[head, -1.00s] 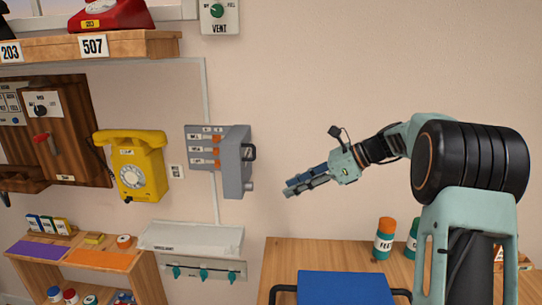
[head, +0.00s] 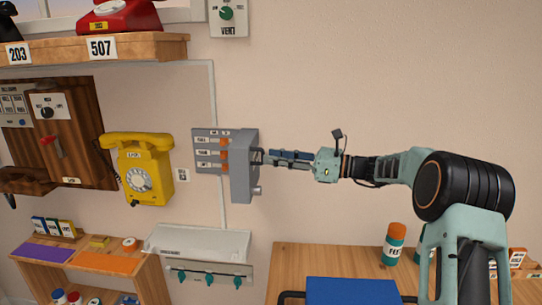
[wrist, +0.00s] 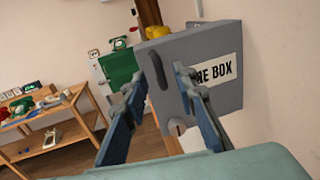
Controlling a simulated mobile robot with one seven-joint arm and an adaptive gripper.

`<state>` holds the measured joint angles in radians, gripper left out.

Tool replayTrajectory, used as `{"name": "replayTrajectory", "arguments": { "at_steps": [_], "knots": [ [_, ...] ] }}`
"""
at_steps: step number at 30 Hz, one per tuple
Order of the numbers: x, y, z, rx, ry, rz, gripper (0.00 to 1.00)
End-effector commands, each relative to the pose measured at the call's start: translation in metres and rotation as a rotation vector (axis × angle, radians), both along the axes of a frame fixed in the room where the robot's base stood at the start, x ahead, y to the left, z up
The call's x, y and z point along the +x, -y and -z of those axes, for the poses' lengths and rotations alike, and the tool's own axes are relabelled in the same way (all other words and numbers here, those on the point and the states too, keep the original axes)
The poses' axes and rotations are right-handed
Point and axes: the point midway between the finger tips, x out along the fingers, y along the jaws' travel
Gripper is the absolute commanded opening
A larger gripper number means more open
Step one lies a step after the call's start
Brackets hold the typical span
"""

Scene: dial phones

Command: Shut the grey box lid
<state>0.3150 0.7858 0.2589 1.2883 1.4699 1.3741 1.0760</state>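The grey box (head: 207,150) is fixed to the wall, with orange switches and white labels inside. Its lid (head: 243,172) stands open, swung out from the wall on the right side. In the wrist view the lid's outer face (wrist: 222,98) carries a white label ending in "NE BOX", and a dark handle (wrist: 157,88) is at its left edge. My gripper (head: 268,157) is level with the handle, right of the lid. In the wrist view my gripper (wrist: 160,78) is open, its fingers to either side of the handle. I cannot tell whether they touch it.
A yellow dial phone (head: 138,168) hangs left of the box. A white tray (head: 198,241) with teal knobs is below it. A wooden table (head: 315,256) with a blue item (head: 352,291) and an orange-topped can (head: 394,244) is lower right. The wall right of the lid is clear.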

Motion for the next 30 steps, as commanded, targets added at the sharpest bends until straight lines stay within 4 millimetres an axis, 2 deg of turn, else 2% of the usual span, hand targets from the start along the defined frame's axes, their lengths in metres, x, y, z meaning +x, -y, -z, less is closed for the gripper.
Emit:
{"name": "replayTrajectory", "arguments": {
  "at_steps": [5, 14, 21, 30],
  "knots": [
    [0.004, -0.014, 0.0, -0.001, 0.0, 0.0, 0.26],
    [0.004, -0.016, 0.0, -0.001, 0.001, 0.001, 0.26],
    [0.004, -0.016, 0.0, -0.001, 0.001, 0.0, 0.01],
    [0.004, -0.016, 0.0, -0.001, 0.001, 0.0, 0.0]
  ]
}}
